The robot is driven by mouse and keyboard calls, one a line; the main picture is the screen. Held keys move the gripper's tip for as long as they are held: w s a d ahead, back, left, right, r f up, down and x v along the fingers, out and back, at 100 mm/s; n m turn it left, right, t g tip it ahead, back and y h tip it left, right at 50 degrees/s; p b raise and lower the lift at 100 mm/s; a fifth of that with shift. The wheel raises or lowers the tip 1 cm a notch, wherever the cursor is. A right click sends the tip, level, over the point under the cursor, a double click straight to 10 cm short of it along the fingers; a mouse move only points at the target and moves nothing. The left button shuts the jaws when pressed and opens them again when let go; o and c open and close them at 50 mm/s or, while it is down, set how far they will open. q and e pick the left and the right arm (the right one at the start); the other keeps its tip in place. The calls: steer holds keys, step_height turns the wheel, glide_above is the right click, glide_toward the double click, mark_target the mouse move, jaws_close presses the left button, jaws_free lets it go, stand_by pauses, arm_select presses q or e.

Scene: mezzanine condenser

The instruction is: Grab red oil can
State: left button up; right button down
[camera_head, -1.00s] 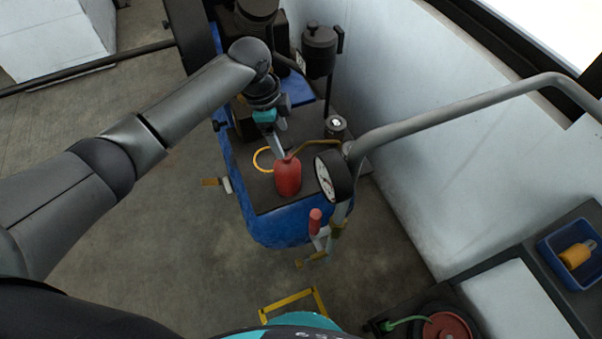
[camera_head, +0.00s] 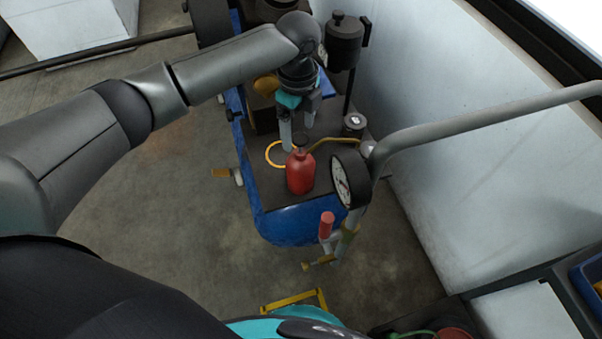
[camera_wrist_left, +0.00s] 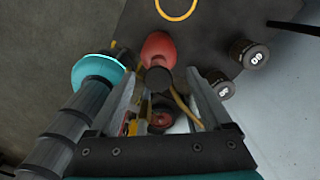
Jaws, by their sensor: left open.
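The red oil can (camera_head: 300,174) stands upright on the dark top of the blue machine (camera_head: 262,196), with its dark cap and thin yellow spout showing. My left gripper (camera_head: 298,146) is open, its fingers pointing down just behind the can's top in the head view. In the left wrist view the can (camera_wrist_left: 158,46) lies beyond the open fingertips (camera_wrist_left: 172,80), roughly in line with the gap between them. Whether a finger touches the can I cannot tell. My right gripper is not in view.
A round pressure gauge (camera_head: 349,180) on a grey pipe (camera_head: 470,125) stands just right of the can. A red-handled valve (camera_head: 327,225) is in front. A yellow ring (camera_head: 275,153) lies left of the can, and a black canister (camera_head: 344,42) stands behind. Open floor (camera_head: 170,235) lies left.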

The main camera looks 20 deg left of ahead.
arm_select(q)
steer(key=shift+f, duration=0.45)
steer(key=f+b, duration=0.1)
steer(key=f, duration=0.1)
steer(key=f+b, duration=0.1)
steer(key=f, duration=0.1)
steer(key=shift+s+f, duration=0.2)
steer(key=shift+f, duration=0.1)
steer(key=c, duration=0.9)
jaws_close()
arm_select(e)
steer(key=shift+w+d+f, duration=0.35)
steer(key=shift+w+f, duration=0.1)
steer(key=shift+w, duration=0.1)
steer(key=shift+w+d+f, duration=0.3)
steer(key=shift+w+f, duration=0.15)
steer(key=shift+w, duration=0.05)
arm_select(q)
steer(key=shift+d+r, duration=0.1)
